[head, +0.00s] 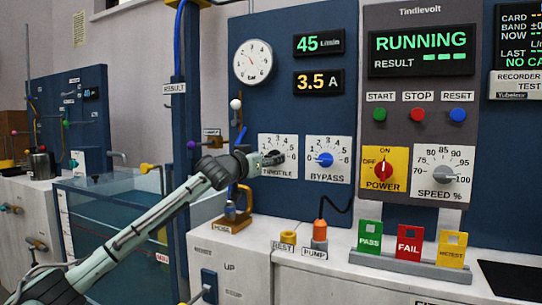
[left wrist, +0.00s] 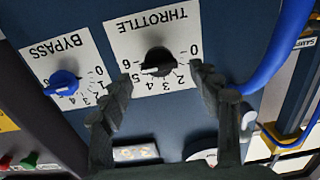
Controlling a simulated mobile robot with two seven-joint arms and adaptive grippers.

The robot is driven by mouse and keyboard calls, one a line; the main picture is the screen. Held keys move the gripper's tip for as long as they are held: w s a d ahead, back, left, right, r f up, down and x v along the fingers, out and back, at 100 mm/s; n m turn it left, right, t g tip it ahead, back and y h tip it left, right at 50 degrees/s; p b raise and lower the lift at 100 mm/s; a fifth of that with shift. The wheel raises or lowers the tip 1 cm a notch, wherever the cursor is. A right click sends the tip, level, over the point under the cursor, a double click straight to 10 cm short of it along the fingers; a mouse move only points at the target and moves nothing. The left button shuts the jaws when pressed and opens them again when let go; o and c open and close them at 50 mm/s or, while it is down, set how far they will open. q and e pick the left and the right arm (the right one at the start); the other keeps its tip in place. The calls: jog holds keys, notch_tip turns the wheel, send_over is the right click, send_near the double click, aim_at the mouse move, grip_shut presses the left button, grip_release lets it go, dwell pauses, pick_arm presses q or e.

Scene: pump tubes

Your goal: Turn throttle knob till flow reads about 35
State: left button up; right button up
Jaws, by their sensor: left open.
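The throttle knob (left wrist: 158,62) is black on a white dial plate (left wrist: 120,35) marked 0 to 6, upside down in the left wrist view. Its pale pointer appears to face the 5–6 side. In the head view the throttle plate (head: 279,141) shows, with the knob partly covered by my gripper. My left gripper (head: 262,161) is at this plate. In the left wrist view its open fingers (left wrist: 163,85) stand either side of the knob's lower edge with nothing between them; contact cannot be told. The green flow display (head: 319,43) reads 45 L/min. My right gripper is not in view.
The blue bypass knob (head: 325,160) is close to the right of the throttle. A blue hose (left wrist: 275,60) runs close beside my gripper in the wrist view. The red power knob (head: 383,170) and speed knob (head: 445,174) are farther right. The screen (head: 420,48) reads RUNNING.

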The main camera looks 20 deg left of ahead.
pick_arm(q)
jog(key=shift+w, duration=1.35)
jog(key=shift+d, duration=0.1)
jog(key=c, duration=1.2)
